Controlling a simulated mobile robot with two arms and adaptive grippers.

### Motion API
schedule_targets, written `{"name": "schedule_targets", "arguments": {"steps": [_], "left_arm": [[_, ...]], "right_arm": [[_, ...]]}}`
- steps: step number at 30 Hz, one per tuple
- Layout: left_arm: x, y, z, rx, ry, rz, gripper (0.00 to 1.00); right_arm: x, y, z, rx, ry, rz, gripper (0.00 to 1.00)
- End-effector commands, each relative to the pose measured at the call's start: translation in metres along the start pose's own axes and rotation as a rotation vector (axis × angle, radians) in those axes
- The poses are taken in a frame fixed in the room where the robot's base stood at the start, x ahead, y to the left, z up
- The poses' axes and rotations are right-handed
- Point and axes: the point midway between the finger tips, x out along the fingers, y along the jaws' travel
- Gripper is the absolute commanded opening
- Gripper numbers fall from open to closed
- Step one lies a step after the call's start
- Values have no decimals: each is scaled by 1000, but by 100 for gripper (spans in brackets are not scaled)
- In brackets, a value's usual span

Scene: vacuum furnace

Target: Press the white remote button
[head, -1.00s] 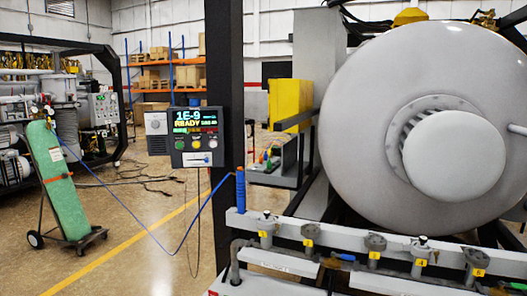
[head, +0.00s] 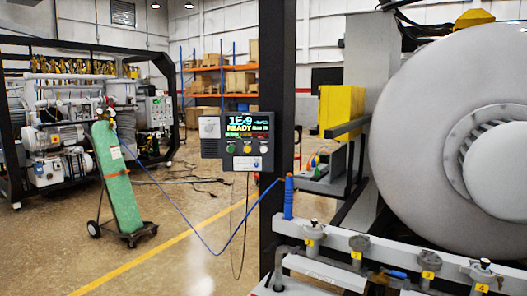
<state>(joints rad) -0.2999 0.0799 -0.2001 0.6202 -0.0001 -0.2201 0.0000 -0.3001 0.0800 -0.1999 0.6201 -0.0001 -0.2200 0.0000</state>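A dark control panel (head: 249,122) hangs on the black post, left of the big furnace door. Its lit screen (head: 249,125) reads "1E-9" and "READY". Below the screen sit a green button (head: 231,149), a yellow button (head: 247,149) and a white button (head: 264,149) at the right end. A pale strip with a small dark mark lies under the buttons. A grey box (head: 210,129) with a round light part is beside the panel on the left. Neither of my grippers is in view.
A round grey furnace door (head: 440,120) fills the right, with a valve rail (head: 345,240) in front. A green gas cylinder (head: 122,190) on a cart stands left. A blue hose (head: 215,250) droops to the post. The floor in front of the panel is open.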

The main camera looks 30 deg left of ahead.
Motion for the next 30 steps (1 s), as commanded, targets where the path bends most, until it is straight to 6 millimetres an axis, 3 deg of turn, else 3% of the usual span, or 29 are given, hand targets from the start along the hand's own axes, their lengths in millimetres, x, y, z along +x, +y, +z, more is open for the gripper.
{"name": "schedule_targets", "arguments": {"steps": [10,21,30], "left_arm": [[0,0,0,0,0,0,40],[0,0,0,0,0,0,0],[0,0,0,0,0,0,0]], "right_arm": [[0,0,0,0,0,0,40],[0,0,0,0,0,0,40],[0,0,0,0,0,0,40]]}}
